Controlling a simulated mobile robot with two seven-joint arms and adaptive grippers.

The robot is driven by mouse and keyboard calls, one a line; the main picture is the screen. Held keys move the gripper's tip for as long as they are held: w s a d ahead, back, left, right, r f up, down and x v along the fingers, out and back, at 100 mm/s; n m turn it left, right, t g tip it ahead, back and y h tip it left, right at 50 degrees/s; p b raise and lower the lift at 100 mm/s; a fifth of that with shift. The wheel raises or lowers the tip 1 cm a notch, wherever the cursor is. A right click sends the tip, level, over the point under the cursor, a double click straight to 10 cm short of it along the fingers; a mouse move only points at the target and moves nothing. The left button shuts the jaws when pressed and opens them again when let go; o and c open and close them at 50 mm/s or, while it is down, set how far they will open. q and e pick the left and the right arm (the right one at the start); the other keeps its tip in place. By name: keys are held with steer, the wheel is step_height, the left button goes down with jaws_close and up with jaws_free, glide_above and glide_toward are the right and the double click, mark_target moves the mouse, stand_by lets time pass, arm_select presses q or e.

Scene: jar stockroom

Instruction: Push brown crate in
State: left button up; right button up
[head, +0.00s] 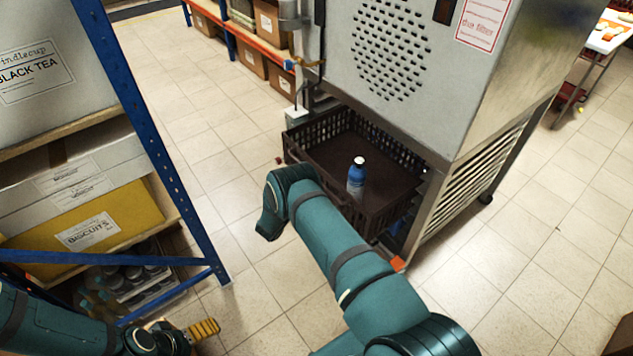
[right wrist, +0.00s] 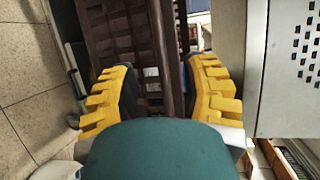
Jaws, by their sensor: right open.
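The brown slatted crate (head: 328,154) sits low in the bay under a grey metal machine (head: 420,70) and sticks out of its front. It also shows in the right wrist view (right wrist: 112,42). A blue bottle with a white cap (head: 356,178) stands upright in it. My right arm reaches across the crate's near side and hides part of it. In the right wrist view my right gripper (right wrist: 160,92) is open, with the crate's brown bars between and beyond its yellow fingers; contact is unclear. My left gripper (head: 204,328) is low at the left, away from the crate; its opening is unclear.
A blue-framed shelf (head: 150,130) with boxes stands close at the left. Another shelf with cardboard boxes (head: 268,22) is at the back. A white table (head: 606,36) is far right. Tiled floor (head: 225,150) is open between the left shelf and the machine.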

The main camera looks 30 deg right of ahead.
steer(key=shift+b+x, duration=1.05)
steer(key=shift+x, duration=3.4)
steer(key=shift+o, duration=0.2)
jaws_close()
